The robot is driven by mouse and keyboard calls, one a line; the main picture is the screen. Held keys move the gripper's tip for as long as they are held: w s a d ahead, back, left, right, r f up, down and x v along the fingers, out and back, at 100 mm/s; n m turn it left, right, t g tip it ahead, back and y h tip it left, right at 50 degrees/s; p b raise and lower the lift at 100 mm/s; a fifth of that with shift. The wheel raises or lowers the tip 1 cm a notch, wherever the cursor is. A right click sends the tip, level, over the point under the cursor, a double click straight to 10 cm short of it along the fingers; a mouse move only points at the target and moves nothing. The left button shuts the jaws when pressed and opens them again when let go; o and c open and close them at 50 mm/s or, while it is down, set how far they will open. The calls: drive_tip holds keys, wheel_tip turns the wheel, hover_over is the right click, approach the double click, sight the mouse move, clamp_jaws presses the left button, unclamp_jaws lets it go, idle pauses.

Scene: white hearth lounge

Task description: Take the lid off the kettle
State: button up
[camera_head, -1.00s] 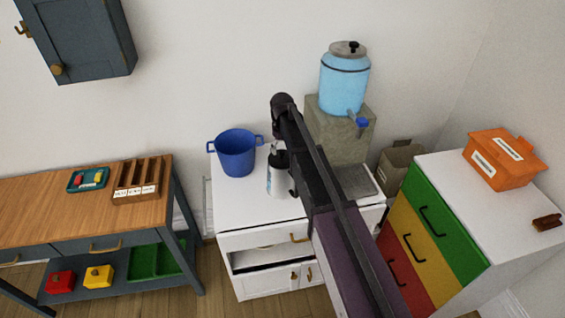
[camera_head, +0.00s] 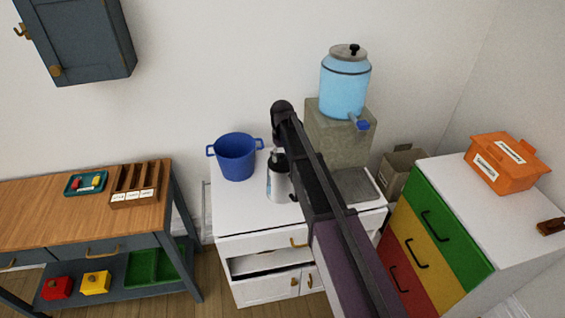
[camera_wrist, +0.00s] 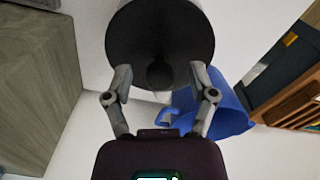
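The kettle (camera_head: 276,186) stands upright on the white cabinet, pale-bodied with a dark top, partly hidden by my arm. In the wrist view its round dark lid (camera_wrist: 150,30) fills the top middle, with a dark knob (camera_wrist: 159,75) at its near side. My gripper (camera_wrist: 160,75) is open, one finger on each side of the knob with gaps between. I cannot see any contact. In the head view my arm hides most of the gripper.
A blue pot (camera_head: 236,158) stands just left of the kettle on the white cabinet (camera_head: 235,215). A blue dispenser (camera_head: 344,88) sits on a stone-like block (camera_head: 338,135) behind to the right. An open drawer gap shows at the cabinet front.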

sight(282, 155)
clamp_jaws()
drive_tip(key=shift+r, duration=0.15)
wheel_tip(282, 155, up, 3)
drive_tip(key=p, duration=0.3)
drive_tip(key=shift+r, duration=0.1)
drive_tip(key=shift+s+r+p, duration=0.2)
drive_tip(key=shift+r+p, duration=0.1)
drive_tip(key=shift+p, duration=0.2)
drive_tip(key=s+d+p, duration=0.1)
drive_tip(key=s+d, duration=0.3)
drive_tip(key=s, duration=1.1)
drive_tip(key=shift+r, duration=0.45)
